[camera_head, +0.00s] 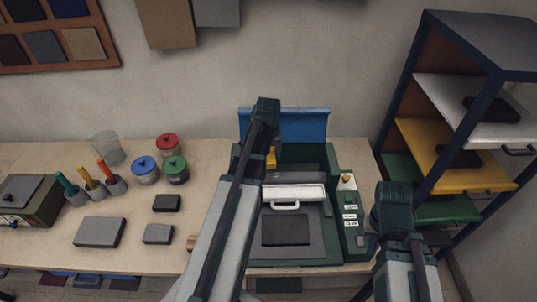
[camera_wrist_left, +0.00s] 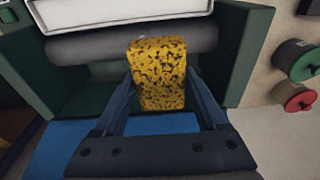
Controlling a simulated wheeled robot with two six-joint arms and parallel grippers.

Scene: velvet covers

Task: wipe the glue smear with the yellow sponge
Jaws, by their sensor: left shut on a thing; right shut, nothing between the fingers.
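My left gripper (camera_wrist_left: 158,85) is shut on the yellow sponge (camera_wrist_left: 158,72), which has dark speckles. In the left wrist view the sponge covers part of a grey roller (camera_wrist_left: 85,47) in the green press; I cannot tell whether they touch. A little of the sponge (camera_head: 271,160) also shows in the head view, beside my left arm. I cannot make out the glue smear in either view; the sponge or my arm may hide it.
The press (camera_head: 333,215) has a raised blue lid (camera_head: 305,125), a white bar with a handle (camera_head: 293,192) and a control panel (camera_head: 350,210). Lidded pots (camera_head: 176,168), handled tools and grey blocks (camera_head: 100,232) stand left. A shelf rack (camera_head: 470,120) stands right.

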